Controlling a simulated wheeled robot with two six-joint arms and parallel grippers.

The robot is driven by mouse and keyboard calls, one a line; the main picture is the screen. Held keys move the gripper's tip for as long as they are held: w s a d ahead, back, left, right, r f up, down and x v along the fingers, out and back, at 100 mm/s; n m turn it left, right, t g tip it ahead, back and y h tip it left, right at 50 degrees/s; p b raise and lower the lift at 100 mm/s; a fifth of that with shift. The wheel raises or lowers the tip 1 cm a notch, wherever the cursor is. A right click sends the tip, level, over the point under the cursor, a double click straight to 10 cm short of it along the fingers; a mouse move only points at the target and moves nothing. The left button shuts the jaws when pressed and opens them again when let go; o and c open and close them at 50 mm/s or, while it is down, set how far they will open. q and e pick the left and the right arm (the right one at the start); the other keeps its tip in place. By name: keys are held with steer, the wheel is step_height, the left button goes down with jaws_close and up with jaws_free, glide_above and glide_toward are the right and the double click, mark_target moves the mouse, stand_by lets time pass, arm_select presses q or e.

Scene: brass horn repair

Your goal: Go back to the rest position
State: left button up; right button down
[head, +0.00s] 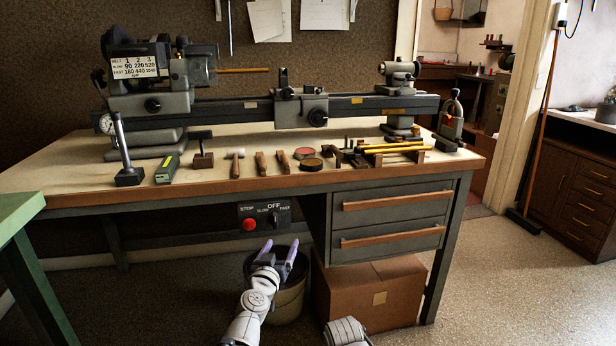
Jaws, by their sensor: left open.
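My left gripper (280,246) shows at the bottom middle of the head view, low in front of the workbench. Its two purple-tipped fingers point up and are apart, with nothing between them. A white part of my other arm shows at the bottom edge, right of the left arm; my right gripper is out of the picture.
The workbench (70,182) carries a lathe (300,105) and a row of hand tools. Drawers (392,222) hang under its right side, above a cardboard box (370,293). A green table (18,215) stands at left.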

arm_select(q)
steer(key=s+d+f+m+g+h, duration=0.4)
steer(key=s+f+g, duration=0.5)
steer(key=f, duration=0.5)
steer(key=s+a+f+n+g+y, duration=0.2)
steer(key=s+a+f+g+y, duration=0.15)
steer(key=s, duration=0.35)
steer(key=s+a+f+n+g+y, duration=0.1)
steer(key=s+a+f+g+y, duration=0.25)
steer(key=s+a, duration=0.2)
steer(key=s+d+m+g, duration=0.25)
steer(key=s+d, duration=0.35)
steer(key=d, duration=0.4)
step_height(320, 180, up, 38)
steer(key=d+p, duration=0.1)
steer(key=p, duration=3.7)
steer(key=shift+r+m+t+p, duration=0.15)
steer(key=shift+m+t+p, duration=0.2)
steer(key=shift+t, duration=0.1)
